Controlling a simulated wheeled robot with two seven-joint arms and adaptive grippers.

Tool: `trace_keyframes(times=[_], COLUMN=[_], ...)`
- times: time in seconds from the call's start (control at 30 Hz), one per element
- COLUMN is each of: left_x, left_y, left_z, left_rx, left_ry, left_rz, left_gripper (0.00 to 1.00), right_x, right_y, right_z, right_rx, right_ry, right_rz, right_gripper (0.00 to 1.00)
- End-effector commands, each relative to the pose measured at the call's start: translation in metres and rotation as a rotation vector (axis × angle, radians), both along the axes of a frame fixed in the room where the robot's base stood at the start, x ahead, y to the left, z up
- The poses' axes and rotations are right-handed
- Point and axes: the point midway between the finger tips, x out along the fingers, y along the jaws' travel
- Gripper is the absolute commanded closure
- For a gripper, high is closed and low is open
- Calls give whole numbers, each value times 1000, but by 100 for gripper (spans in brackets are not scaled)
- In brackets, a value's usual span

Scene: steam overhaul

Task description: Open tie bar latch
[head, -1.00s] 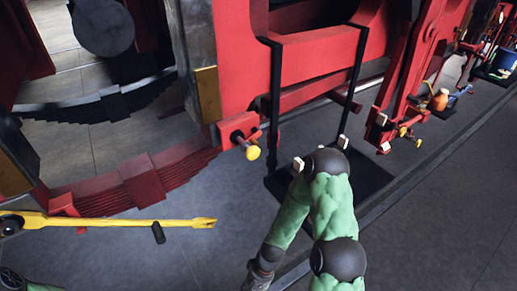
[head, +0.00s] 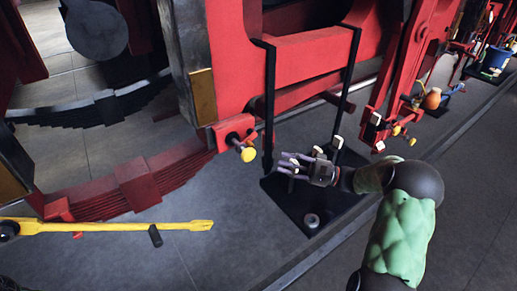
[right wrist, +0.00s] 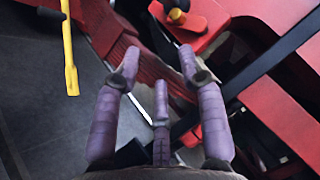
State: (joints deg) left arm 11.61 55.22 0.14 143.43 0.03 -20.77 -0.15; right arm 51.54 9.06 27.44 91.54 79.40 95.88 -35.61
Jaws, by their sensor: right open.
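A latch-like part with a yellow knob (head: 248,154) sits on a red block (head: 232,131) at the lower corner of the red frame. I cannot tell for certain that this is the tie bar latch. My right gripper (head: 284,164) is open and empty, to the right of and slightly below the yellow knob, apart from it. In the right wrist view the yellow knob (right wrist: 177,15) is at the top, beyond the spread purple fingers (right wrist: 158,70) and touching none of them. My left gripper is not in view.
A yellow bar (head: 120,226) lies at the lower left. A red leaf spring (head: 135,190) is left of the knob. Black uprights (head: 269,100) stand close behind my right gripper, above a dark base plate (head: 290,200). More yellow knobs (head: 397,130) are at the right.

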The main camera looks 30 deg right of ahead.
Motion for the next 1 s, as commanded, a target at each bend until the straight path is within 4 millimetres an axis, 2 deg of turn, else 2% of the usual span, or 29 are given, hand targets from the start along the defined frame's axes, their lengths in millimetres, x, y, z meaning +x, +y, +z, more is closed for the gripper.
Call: trace_keyframes(times=[0.1,0.2,0.7,1.0], left_x=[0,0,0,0], left_y=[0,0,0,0], left_z=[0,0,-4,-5], left_rx=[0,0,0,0], left_ry=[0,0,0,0], left_rz=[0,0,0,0], left_gripper=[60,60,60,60], right_x=[-5,-2,49,64], right_y=[-11,-8,51,67], right_z=[18,22,40,44], right_rx=[7,10,11,11], right_ry=[-61,-72,-68,-67], right_rz=[-19,-20,-16,-19], right_gripper=[59,59,59,59])
